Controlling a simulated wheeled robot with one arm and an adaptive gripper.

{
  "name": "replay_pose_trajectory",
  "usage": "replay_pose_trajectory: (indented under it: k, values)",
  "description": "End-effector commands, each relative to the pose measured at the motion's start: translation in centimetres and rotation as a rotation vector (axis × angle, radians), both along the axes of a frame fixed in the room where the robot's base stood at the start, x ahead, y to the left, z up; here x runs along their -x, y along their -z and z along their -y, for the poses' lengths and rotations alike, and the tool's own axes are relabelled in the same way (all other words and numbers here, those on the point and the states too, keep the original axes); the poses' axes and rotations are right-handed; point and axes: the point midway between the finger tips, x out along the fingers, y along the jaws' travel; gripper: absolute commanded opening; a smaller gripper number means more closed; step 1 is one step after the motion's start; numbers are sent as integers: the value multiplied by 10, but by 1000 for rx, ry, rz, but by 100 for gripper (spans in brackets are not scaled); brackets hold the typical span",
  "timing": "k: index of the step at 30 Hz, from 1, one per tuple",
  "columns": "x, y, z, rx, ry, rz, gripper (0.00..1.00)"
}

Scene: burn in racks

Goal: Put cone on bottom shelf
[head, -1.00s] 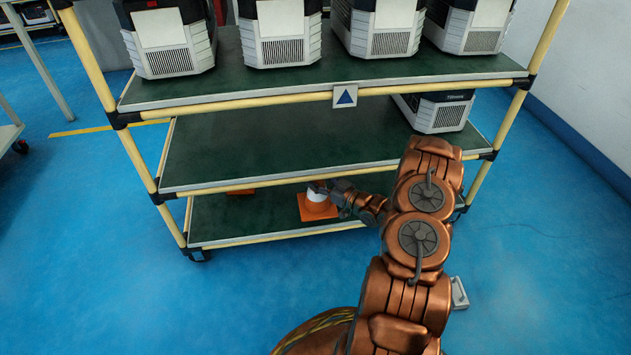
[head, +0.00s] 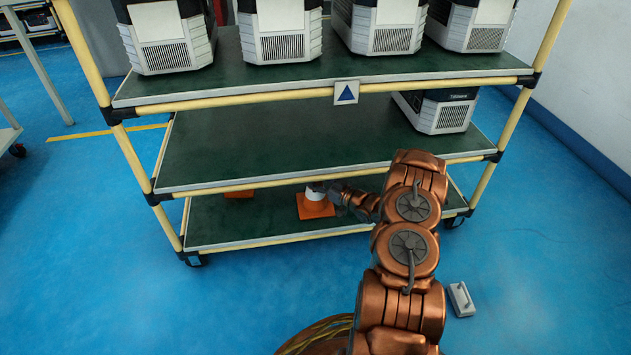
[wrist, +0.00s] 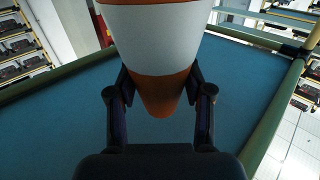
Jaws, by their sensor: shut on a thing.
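An orange cone with a white band (head: 315,204) is at the bottom shelf (head: 220,230) of the rack, near its front edge and right of the middle. Its top is hidden under the middle shelf's edge and by my gripper. My gripper (head: 328,188) reaches in from the right, below the middle shelf. In the wrist view, the two fingers of my gripper (wrist: 158,95) are shut on the cone (wrist: 155,45), one on each side near its narrow end. Whether its base rests fully on the shelf I cannot tell.
An orange piece, perhaps another cone's base (head: 240,193), lies further left on the bottom shelf. The middle shelf (head: 260,150) hangs close above my gripper and holds one white and black unit (head: 440,111). Several units stand on the top shelf (head: 230,82). The bottom shelf's left front is clear.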

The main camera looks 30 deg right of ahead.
Motion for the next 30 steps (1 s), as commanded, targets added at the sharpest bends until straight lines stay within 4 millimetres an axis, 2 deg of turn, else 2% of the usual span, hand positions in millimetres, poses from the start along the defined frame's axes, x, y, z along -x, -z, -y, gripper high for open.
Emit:
replay_pose_trajectory:
  k: [3,4,10,22,26,30]
  values:
    - [0,0,0,0,0,1,0]
    - [0,0,0,1,0,1,54]
    - [0,0,0,1,0,1,75]
    - [0,-1,0,1,0,1,76]
    - [13,-3,6,0,3,0,76]
    - [35,-4,14,-3,5,1,76]
